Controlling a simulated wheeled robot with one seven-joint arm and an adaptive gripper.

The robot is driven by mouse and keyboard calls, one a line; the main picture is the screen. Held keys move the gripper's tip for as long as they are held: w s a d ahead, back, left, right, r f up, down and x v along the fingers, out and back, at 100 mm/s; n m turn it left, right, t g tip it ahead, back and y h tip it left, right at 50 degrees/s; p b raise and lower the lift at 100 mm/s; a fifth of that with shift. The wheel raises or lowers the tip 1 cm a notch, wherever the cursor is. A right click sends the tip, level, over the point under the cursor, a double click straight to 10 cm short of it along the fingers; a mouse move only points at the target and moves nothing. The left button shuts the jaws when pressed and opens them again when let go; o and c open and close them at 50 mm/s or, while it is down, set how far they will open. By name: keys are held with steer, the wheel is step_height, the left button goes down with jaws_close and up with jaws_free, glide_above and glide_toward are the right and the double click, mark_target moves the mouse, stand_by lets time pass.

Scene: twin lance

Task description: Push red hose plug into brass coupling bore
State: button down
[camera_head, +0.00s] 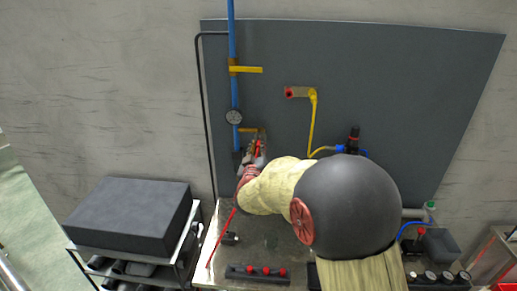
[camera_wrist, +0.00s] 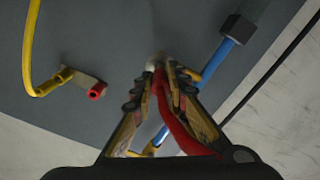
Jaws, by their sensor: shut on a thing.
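My gripper (camera_wrist: 165,76) is shut on the red hose (camera_wrist: 186,138), whose upper end lies between the fingertips in the wrist view. The plug tip is mostly hidden by the fingers. A small pale rounded piece (camera_wrist: 153,65) shows right at the fingertips; I cannot tell whether it is the brass coupling or whether the plug touches it. In the head view my gripper (camera_head: 258,147) is in front of the panel, just right of the blue pipe's lower end and below a yellow handle (camera_head: 249,130). The coupling bore is not clearly visible.
A tan bracket with a red-ringed fitting (camera_head: 291,92) and yellow hose (camera_head: 313,125) is on the grey panel (camera_head: 400,80). The bench holds a black rack with red knobs (camera_head: 258,271). A black case (camera_head: 130,215) stands left.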

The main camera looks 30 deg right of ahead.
steer(key=shift+x, duration=1.25)
stand_by(1.7)
steer(key=c, duration=2)
jaws_free()
steer(key=shift+c, duration=0.2)
steer(key=shift+o, duration=1.4)
steer(key=shift+o, duration=1.4)
